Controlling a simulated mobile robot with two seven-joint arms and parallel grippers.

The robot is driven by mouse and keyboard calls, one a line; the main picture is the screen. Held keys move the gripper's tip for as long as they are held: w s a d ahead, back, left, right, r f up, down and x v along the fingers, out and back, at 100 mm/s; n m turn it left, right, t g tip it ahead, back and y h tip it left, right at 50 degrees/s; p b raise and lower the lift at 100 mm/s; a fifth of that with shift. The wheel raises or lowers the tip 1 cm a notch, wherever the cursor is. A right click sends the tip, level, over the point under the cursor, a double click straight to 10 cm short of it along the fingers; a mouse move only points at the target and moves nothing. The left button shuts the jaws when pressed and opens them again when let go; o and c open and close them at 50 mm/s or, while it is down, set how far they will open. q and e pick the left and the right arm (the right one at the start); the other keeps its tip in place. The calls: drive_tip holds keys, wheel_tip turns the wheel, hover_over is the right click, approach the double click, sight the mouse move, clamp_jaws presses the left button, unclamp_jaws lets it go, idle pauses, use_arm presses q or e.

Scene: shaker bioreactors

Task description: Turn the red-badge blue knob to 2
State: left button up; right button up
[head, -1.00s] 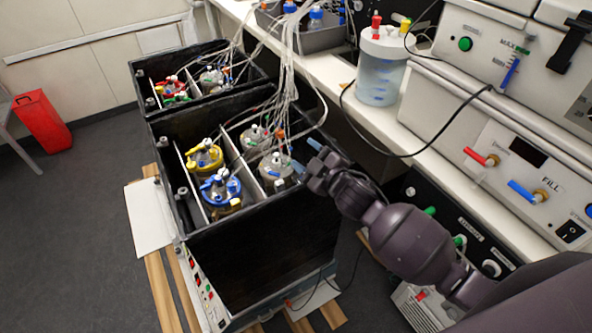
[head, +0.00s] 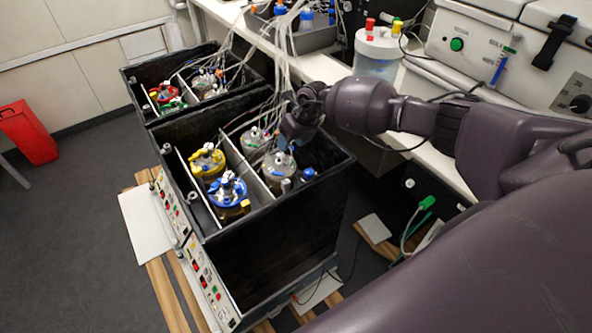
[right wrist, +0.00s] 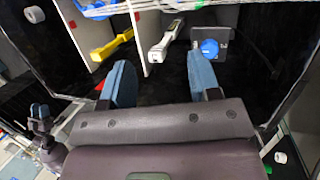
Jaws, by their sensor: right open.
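A small blue knob (head: 308,173) sits on a dark grey block in the near right part of the middle black box. It also shows in the right wrist view (right wrist: 210,47), just beyond the right fingertip. I cannot make out a red badge or a number on it. My right gripper (head: 287,143) hangs over the same box, beyond the knob in the head view and partly hidden by its own wrist. In the right wrist view its two blue fingers (right wrist: 160,82) are spread apart with nothing between them.
The middle black box (head: 325,185) holds lidded vessels, including a yellow-topped (head: 207,160) and a blue-topped one (head: 228,188). Tubes run up behind my right gripper. A white handle (right wrist: 166,40) and a yellow handle (right wrist: 112,46) are beside the knob. Front panels (head: 210,283) carry small buttons.

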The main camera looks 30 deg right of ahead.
sight(309, 172)
drive_tip(key=s+d+f+g+h, duration=0.2)
drive_tip(key=s+d+h, duration=0.1)
drive_tip(key=d, duration=0.2)
drive_tip(key=f, duration=0.3)
drive_tip(key=f+b, duration=0.1)
drive_tip(key=f, duration=0.6)
drive_tip(key=shift+a+f, duration=0.25)
use_arm(q)
drive_tip(key=shift+s+a+f, duration=0.15)
drive_tip(key=shift+a+f, duration=0.05)
drive_tip(key=shift+f, duration=0.7)
use_arm(e)
drive_tip(key=shift+c, duration=0.5)
drive_tip(key=c, duration=0.7)
drive_tip(key=shift+c, duration=0.7)
use_arm(q)
drive_tip(key=shift+s+f+b, duration=0.2)
drive_tip(key=shift+s+b, duration=0.1)
